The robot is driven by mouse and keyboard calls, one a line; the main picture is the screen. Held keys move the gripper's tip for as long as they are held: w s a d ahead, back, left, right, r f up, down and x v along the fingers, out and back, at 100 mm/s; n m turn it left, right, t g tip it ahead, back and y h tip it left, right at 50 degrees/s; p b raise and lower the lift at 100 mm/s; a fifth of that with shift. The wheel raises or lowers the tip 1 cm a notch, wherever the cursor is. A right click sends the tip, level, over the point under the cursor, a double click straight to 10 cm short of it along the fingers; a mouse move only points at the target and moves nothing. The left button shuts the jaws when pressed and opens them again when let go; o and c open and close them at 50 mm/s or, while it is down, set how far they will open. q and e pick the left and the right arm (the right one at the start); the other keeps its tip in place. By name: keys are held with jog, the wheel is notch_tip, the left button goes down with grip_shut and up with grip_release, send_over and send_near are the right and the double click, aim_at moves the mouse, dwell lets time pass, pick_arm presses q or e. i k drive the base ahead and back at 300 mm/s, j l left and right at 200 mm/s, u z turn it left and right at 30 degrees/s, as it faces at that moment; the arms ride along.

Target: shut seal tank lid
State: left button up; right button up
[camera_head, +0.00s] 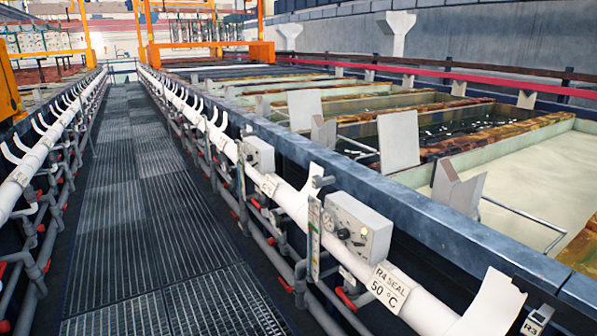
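A label reading "R4 SEAL 50 °C" (388,287) hangs on the white pipe at the lower right. Behind it, past the blue-grey tank rim (440,222), lies an open tank of pale, milky liquid (530,185). A grey V-notched bracket (458,188) stands at this tank's near edge, and a thin metal rail (525,217) runs above the liquid. I cannot make out a lid for certain. A flat grey panel (399,140) stands upright farther along the row. Neither of my grippers is in view.
A grey control box (357,228) with a gauge and knobs sits by the white pipe (285,195). Red-handled valves line the lower pipes. A clear grated walkway (125,190) runs ahead on the left. Orange gantry frames (205,48) stand at the far end.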

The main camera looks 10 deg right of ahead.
aim_at(398, 141)
jog(key=i+j+z, duration=0.1)
jog(key=z, duration=0.3)
jog(key=i+j+z, duration=0.15)
jog(key=z, duration=0.25)
jog(key=i+j+z, duration=0.2)
jog(key=z, duration=0.25)
jog(key=i+j+z, duration=0.15)
jog(key=z, duration=0.25)
jog(key=j+z, duration=0.4)
jog(key=i, duration=0.05)
